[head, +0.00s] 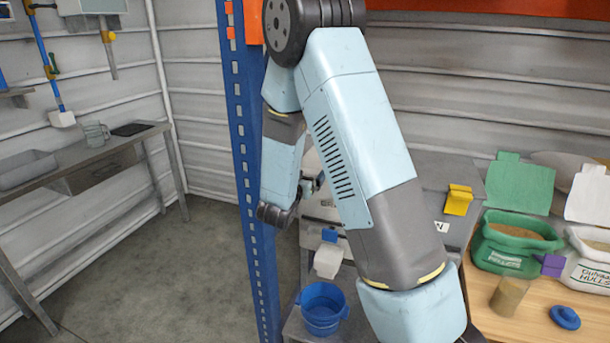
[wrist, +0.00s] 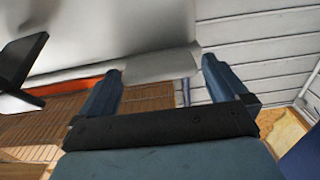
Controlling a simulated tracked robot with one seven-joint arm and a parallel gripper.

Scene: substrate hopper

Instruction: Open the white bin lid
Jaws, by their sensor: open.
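My gripper (wrist: 163,76) is open in the wrist view, its two blue-grey fingers spread apart. A broad pale panel (wrist: 150,35) spans the view just beyond them, its lower edge behind and between the fingertips. I cannot tell whether they touch it, or whether it is the bin lid. A black bracket-like part (wrist: 22,60) stands at the left. In the head view my arm hides most of a pale body (head: 318,208) behind my gripper (head: 314,184). At the right, an open white bag-like bin (head: 592,272) has a white flap (head: 588,193) standing upright.
A blue bucket (head: 322,322) stands below a white spout (head: 328,262). A blue post (head: 252,190) rises close to my arm. An open green bin (head: 507,262), a beaker (head: 509,296) and a blue lid (head: 565,317) sit on the wooden table. The floor at left is clear.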

